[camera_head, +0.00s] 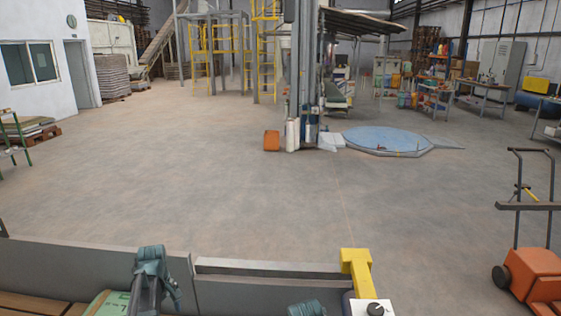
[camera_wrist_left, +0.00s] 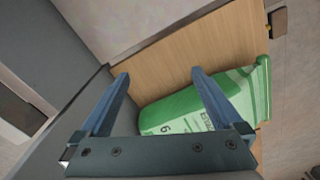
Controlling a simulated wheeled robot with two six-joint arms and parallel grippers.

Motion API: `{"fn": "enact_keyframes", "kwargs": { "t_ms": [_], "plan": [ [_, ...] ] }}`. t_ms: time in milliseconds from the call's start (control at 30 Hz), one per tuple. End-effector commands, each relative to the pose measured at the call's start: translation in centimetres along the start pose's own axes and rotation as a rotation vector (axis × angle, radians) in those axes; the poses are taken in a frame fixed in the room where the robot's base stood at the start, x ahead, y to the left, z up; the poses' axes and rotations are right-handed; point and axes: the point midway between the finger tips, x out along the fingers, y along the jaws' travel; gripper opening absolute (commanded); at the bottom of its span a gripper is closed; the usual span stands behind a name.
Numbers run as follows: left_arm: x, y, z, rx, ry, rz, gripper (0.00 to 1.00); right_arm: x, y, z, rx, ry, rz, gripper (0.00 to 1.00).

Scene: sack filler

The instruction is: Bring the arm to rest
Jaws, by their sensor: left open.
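My left gripper (camera_wrist_left: 159,76) is open in the left wrist view, with its two blue fingers apart and nothing between the tips. A green printed sack (camera_wrist_left: 182,113) lies on a wooden surface (camera_wrist_left: 185,58) beyond the fingers. The right-hand finger crosses in front of it, and I cannot tell the gap. In the head view my left arm (camera_head: 150,280) rises at the bottom left beside a part of the green sack (camera_head: 107,303). A teal part of mine (camera_head: 307,308) shows at the bottom edge. My right gripper is not seen.
Grey panels (camera_head: 265,267) stand along the near edge, with a yellow post (camera_head: 356,262) and a white box with a black knob (camera_head: 373,308). An orange cart (camera_head: 533,272) stands at the right. A blue round platform (camera_head: 385,139) lies farther off. The middle floor is clear.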

Motion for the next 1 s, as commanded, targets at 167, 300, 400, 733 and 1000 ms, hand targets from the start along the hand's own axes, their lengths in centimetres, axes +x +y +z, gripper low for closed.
{"fn": "enact_keyframes", "kwargs": {
  "t_ms": [167,300,400,733,1000],
  "plan": [
    [-1.8,1.7,9.6,0.344,0.009,-0.020,1.00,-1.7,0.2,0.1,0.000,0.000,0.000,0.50],
    [-2.9,2.1,16.2,0.609,0.014,-0.036,1.00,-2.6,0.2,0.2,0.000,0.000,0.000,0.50],
    [-3.6,1.9,20.7,0.798,0.019,-0.049,1.00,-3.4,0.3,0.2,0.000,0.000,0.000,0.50],
    [-5.4,-0.8,31.6,1.319,0.031,-0.086,1.00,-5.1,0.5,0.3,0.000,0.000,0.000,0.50],
    [-5.8,-1.8,34.0,1.463,0.034,-0.098,1.00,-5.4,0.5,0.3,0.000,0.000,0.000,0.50]
  ]
}}
